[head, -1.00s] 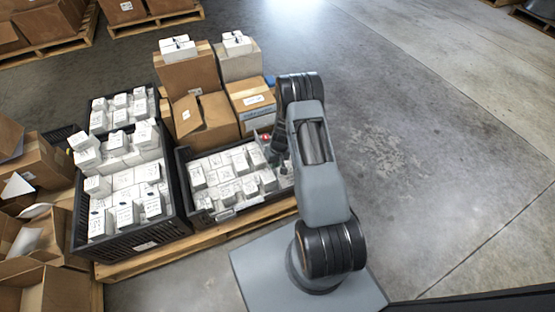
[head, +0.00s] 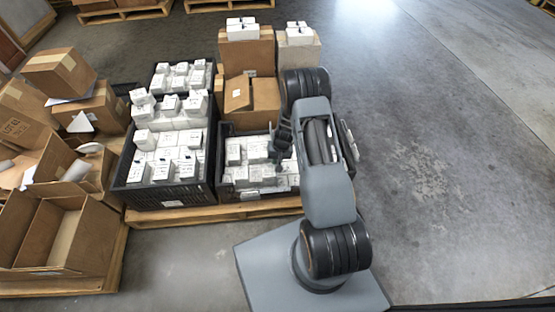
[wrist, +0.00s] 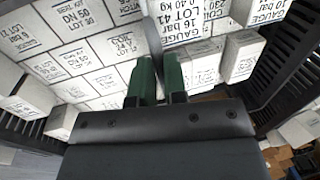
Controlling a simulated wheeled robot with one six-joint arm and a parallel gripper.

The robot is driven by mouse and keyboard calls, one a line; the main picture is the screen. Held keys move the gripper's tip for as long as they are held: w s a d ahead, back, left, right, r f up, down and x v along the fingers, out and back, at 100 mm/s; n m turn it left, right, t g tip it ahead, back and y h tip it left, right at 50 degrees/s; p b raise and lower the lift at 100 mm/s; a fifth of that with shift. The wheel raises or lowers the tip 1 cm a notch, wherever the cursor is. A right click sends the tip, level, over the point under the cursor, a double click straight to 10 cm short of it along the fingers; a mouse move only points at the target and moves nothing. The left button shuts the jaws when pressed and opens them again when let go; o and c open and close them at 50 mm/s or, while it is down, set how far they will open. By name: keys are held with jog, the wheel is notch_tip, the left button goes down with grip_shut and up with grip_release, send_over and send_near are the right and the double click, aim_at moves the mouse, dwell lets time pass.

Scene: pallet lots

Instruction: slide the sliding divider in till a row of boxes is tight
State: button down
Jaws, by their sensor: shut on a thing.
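The black crate (head: 224,190) on the pallet holds rows of small white labelled boxes (head: 262,172). My gripper (head: 283,142) reaches down into this crate among the boxes. In the wrist view the green fingertips of my gripper (wrist: 159,76) are shut on the sliding divider (wrist: 154,38), a thin dark grey upright plate. White boxes stand on its left (wrist: 110,50) and on its right (wrist: 200,48). My arm hides much of the crate in the head view, and the divider's lower part is hidden.
A taller black crate (head: 124,185) of white boxes stands to the left. Cardboard boxes (head: 247,55) with white boxes on top stand behind. Open cartons (head: 75,235) lie at far left. The concrete floor (head: 440,180) to the right is clear.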

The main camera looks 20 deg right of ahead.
jog(key=c, duration=1.2)
grip_release()
jog(key=shift+o, duration=0.2)
jog(key=shift+r, duration=0.1)
notch_tip(320, 180, up, 13)
jog(key=d+p, duration=0.2)
jog(key=p, duration=0.2)
jog(key=shift+s+d+r+p, duration=0.15)
jog(key=shift+s+d+p, duration=0.15)
jog(key=shift+s, duration=0.15)
